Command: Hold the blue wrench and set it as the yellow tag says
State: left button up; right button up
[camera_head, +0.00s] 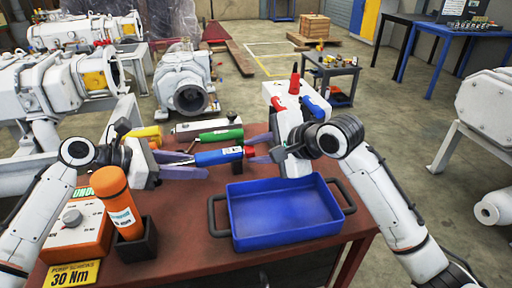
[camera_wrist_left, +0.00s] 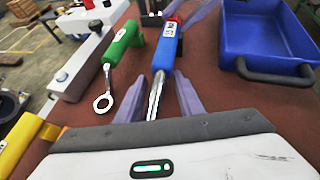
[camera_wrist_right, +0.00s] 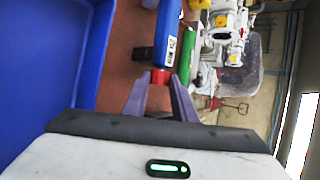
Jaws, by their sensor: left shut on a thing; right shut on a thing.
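The blue wrench (camera_head: 218,157) is held level above the table, between my two grippers. It has a blue handle with a white label, a red end (camera_head: 249,152) and a metal shaft (camera_wrist_left: 155,97). My left gripper (camera_head: 190,165) is shut on the metal shaft side. My right gripper (camera_head: 262,154) is shut on the red end, which shows between its fingers in the right wrist view (camera_wrist_right: 160,77). The yellow tag (camera_head: 70,274) at the table's front left reads "PUMP SCREWS 30 Nm". The label's reading on the wrench is too small to tell.
An empty blue tray (camera_head: 285,208) sits right of centre. A green wrench (camera_head: 222,135) and a yellow-handled tool (camera_head: 143,132) lie behind. An orange box with a dial (camera_head: 75,228) and an orange bottle-like tool (camera_head: 116,195) in a black holder stand at left.

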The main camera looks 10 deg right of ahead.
jog(key=shift+s+a+f+n+t+y, duration=0.1)
jog(key=shift+f+n+t+y, duration=0.05)
jog(key=shift+t, duration=0.45)
jog(key=shift+s+f+n+t+y, duration=0.1)
jog(key=shift+f+n+t+y, duration=0.05)
jog(key=shift+t, duration=0.45)
jog(key=shift+r, duration=0.1)
jog(key=o, duration=1.1)
jog(key=shift+c, duration=0.2)
jog(key=shift+w, duration=0.1)
